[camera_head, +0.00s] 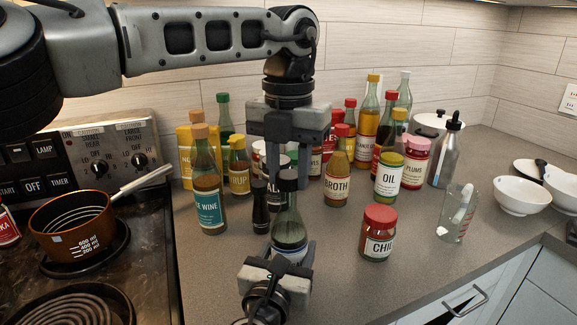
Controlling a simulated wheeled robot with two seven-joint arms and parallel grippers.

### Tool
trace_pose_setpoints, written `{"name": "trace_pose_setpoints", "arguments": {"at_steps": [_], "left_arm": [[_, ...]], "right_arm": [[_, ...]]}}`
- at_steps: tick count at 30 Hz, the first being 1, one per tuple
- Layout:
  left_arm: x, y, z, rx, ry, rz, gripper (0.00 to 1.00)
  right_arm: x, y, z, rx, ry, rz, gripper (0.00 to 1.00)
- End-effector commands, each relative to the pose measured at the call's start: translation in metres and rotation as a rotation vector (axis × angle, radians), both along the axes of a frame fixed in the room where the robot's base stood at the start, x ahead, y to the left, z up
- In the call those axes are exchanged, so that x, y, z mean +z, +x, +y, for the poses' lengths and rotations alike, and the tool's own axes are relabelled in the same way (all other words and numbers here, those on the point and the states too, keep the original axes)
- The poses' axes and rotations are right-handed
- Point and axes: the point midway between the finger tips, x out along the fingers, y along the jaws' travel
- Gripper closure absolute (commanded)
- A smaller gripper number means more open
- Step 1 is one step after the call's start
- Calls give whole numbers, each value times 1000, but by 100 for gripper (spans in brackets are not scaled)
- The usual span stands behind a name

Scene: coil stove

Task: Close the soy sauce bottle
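A dark green glass bottle (289,229) with a slim neck stands upright at the front middle of the counter; its label is mostly hidden, and I take it for the soy sauce bottle. A dark cap (287,181) shows at its top; I cannot tell whether it is seated on the neck. My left gripper (288,167) points down from above, its fingertips at the cap; whether they grip it is unclear. My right gripper (283,252) comes in from the bottom, with its fingers around the lower part of the bottle, apparently closed on it.
A wine bottle (208,200) and small dark bottle (261,207) stand close left. A glass cup (457,215) and bowl (521,192) are farther right. The stove with a pot (72,243) is left.

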Motion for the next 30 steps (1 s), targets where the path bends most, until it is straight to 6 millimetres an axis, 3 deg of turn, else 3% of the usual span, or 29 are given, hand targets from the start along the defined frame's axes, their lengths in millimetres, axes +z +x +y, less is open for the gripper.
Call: {"name": "trace_pose_setpoints", "arguments": {"at_steps": [10, 11, 13, 23, 30], "left_arm": [[0, 0, 0, -6, 1, 0, 96], [0, 0, 0, -6, 1, 0, 63], [0, 0, 0, -6, 1, 0, 43], [3, 0, 0, -6, 1, -1, 43], [38, 1, -1, -5, -2, -5, 43]], "right_arm": [[-1, 0, 0, 0, 0, 3, 100], [-1, 0, 0, 0, 0, 3, 100], [-1, -1, 0, 0, 0, 3, 100], [-1, 0, 0, 0, 0, 3, 100], [-1, 0, 0, 0, 0, 3, 100]]}}
